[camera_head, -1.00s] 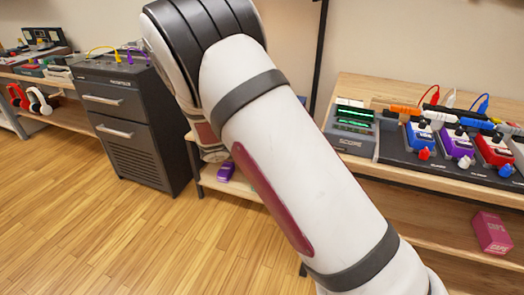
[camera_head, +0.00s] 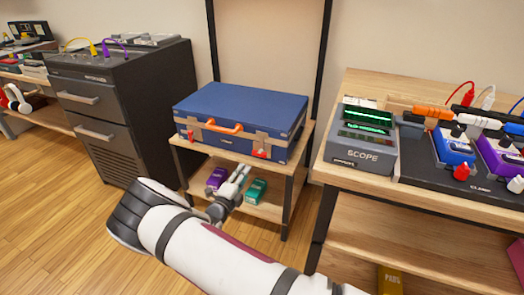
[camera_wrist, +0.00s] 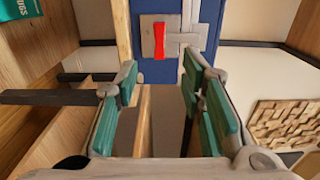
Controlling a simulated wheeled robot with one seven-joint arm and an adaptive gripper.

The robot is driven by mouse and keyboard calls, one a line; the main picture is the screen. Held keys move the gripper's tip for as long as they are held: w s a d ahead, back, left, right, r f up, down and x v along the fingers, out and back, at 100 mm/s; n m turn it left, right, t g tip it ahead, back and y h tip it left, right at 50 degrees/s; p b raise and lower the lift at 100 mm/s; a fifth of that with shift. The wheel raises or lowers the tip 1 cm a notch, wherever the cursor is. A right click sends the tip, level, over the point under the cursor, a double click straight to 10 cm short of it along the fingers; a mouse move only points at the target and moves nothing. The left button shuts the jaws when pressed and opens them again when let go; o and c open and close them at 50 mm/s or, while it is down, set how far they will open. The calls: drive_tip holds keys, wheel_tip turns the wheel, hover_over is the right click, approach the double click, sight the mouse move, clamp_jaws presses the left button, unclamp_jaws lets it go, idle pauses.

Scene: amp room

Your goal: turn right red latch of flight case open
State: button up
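The blue flight case (camera_head: 245,108) lies shut on a small wooden shelf unit in the head view, with an orange handle on its front. Its right red latch (camera_head: 260,154) sits low on the front near the right corner and looks turned sideways. It also shows in the wrist view as a red lever (camera_wrist: 159,41) on a metal plate, beyond my fingertips. The left red latch (camera_head: 190,135) looks upright. My gripper (camera_head: 243,174) is in front of the case, below the latch. In the wrist view its green-padded fingers (camera_wrist: 161,72) are apart and empty.
The dark cabinet (camera_head: 122,110) stands left. The scope (camera_head: 361,140) and several pedals are on the bench at right. The floor in front is open.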

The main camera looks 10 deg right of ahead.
sight(257, 155)
drive_tip(key=b+x, duration=0.4)
drive_tip(key=x, duration=1)
drive_tip(key=shift+w+f, duration=0.1)
drive_tip(key=shift+c, duration=0.5)
clamp_jaws()
